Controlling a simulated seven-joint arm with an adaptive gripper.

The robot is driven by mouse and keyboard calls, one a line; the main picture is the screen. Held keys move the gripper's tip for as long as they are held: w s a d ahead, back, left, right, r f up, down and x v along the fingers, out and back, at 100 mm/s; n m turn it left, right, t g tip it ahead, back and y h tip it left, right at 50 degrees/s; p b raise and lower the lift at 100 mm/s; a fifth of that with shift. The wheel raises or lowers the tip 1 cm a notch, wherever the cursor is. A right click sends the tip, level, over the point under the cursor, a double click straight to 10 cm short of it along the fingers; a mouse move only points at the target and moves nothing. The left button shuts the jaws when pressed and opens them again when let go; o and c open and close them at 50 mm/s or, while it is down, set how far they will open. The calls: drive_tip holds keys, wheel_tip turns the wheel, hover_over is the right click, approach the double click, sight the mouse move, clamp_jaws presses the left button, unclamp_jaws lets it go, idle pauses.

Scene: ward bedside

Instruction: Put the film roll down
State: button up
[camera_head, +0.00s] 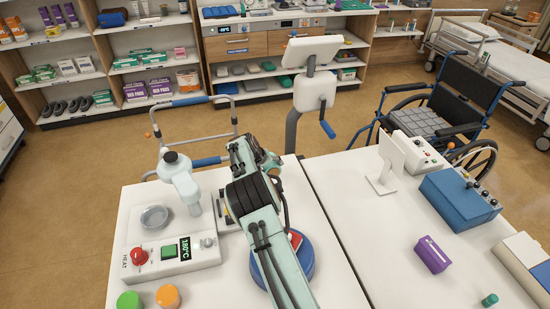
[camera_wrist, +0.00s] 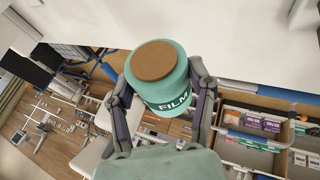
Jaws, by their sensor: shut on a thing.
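The film roll (camera_wrist: 167,92) is a teal cylinder with a brown round end and the word FILM on its side. In the wrist view it sits between the two fingers of my gripper (camera_wrist: 163,80), which is shut on it. The roll appears held in the air, with the room behind it. In the head view my arm reaches over the white table (camera_head: 335,262), and the gripper end (camera_head: 250,158) is near the table's far edge. The arm hides most of the roll there.
A heat unit (camera_head: 168,255) with a red knob, a grey round dish (camera_head: 155,217) and a white stand (camera_head: 183,185) are at left. A blue round base (camera_head: 262,270) lies partly under my arm. A purple box (camera_head: 432,254) and blue control box (camera_head: 458,200) stand right.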

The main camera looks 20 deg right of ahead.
drive_tip(key=shift+f, duration=3.25)
drive_tip(key=shift+f, duration=0.6)
drive_tip(key=o, duration=1.3)
drive_tip(key=shift+a, duration=0.1)
